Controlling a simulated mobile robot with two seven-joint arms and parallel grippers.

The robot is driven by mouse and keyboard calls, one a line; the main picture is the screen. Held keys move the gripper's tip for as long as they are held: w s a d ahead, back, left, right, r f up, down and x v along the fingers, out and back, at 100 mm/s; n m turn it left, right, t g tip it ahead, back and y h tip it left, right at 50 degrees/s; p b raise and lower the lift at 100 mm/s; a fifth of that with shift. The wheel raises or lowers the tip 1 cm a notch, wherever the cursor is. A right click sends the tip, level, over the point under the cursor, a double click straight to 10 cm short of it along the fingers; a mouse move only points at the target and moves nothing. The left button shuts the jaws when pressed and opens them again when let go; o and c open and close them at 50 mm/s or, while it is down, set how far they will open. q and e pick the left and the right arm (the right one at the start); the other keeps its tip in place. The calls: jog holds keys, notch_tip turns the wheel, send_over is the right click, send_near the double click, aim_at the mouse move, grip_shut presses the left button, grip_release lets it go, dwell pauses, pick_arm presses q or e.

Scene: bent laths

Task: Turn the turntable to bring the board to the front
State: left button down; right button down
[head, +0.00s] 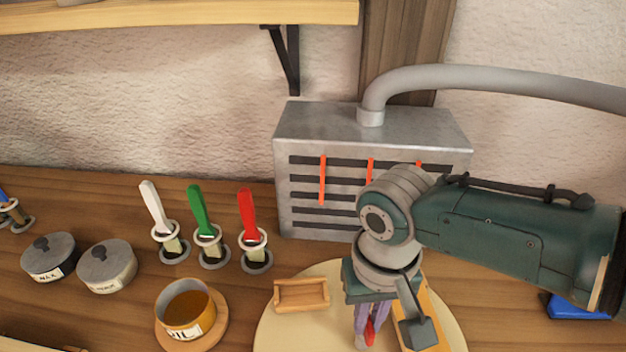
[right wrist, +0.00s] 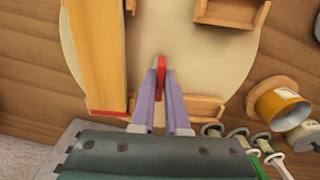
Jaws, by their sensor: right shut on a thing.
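The round cream turntable (head: 285,335) lies at the bottom middle of the head view and fills much of the right wrist view (right wrist: 215,60). A long orange-yellow board (head: 434,318) lies on it at the right, partly hidden by my arm; in the right wrist view the board (right wrist: 97,50) is at the left, with a red strip at its lower end. My right gripper (head: 367,333) points down over the turntable, its purple fingers shut on a small red piece (right wrist: 161,64), between the board and a small wooden tray (head: 301,294). My left gripper is out of view.
An orange cup (head: 190,312) on a wooden saucer stands left of the turntable. Several coloured-handled brushes in holders (head: 208,240) and two lidded tins (head: 107,266) stand further left. A grey metal box (head: 310,130) with a pipe stands behind. A blue item (head: 575,308) lies right.

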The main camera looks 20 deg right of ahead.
jog(key=shift+m+p, duration=0.85)
jog(key=shift+m, duration=1.65)
jog(key=shift+m+p, duration=0.45)
jog(key=shift+m, duration=1.85)
jog(key=shift+w+m, duration=0.1)
jog(key=shift+m, duration=5.4)
